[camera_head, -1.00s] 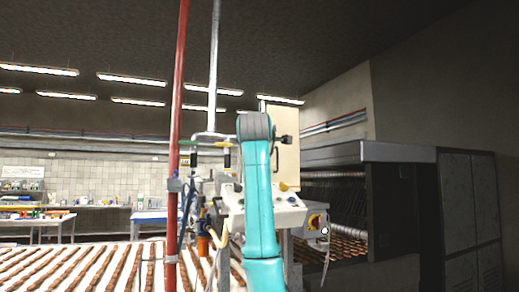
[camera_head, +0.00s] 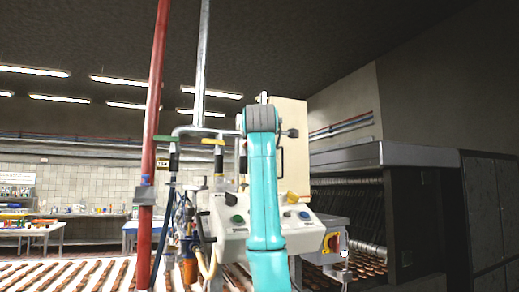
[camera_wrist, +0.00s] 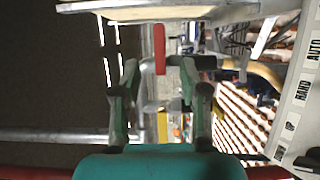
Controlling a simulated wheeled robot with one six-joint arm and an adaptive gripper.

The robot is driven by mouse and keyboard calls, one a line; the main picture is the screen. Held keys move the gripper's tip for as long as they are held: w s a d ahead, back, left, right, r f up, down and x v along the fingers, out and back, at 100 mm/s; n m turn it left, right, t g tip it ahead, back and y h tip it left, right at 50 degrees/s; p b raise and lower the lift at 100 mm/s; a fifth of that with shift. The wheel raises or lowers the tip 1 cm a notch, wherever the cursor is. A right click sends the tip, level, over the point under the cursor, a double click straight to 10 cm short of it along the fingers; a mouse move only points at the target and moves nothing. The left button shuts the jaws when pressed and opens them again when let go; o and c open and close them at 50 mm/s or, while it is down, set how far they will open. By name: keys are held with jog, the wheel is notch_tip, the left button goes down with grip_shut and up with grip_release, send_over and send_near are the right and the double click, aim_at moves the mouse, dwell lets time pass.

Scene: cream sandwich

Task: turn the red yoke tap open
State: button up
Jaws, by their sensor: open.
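The red yoke tap shows in the wrist view as a red bar handle (camera_wrist: 159,50), upright in that picture and just beyond my fingertips. My gripper (camera_wrist: 160,72) has its two fingers spread, one on each side of the handle's line. Nothing is held between them, and I cannot tell whether either finger touches the handle. In the head view my teal arm covers the red handle and the gripper. A yellow handle (camera_head: 212,142) and a green handle (camera_head: 165,138) sit on the same pipework to the left; the yellow one also shows in the wrist view (camera_wrist: 162,127).
A red vertical pipe (camera_head: 153,130) stands left of my arm. A control box (camera_head: 237,222) with buttons is below, with a grey switch box (camera_head: 324,240) to its right. A cream panel (camera_head: 294,135) rises behind the arm. Conveyor rows (camera_head: 85,275) fill the front left.

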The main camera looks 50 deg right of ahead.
jog(key=x, duration=1)
jog(key=shift+w+d, duration=0.1)
jog(key=shift+d, duration=0.2)
grip_shut()
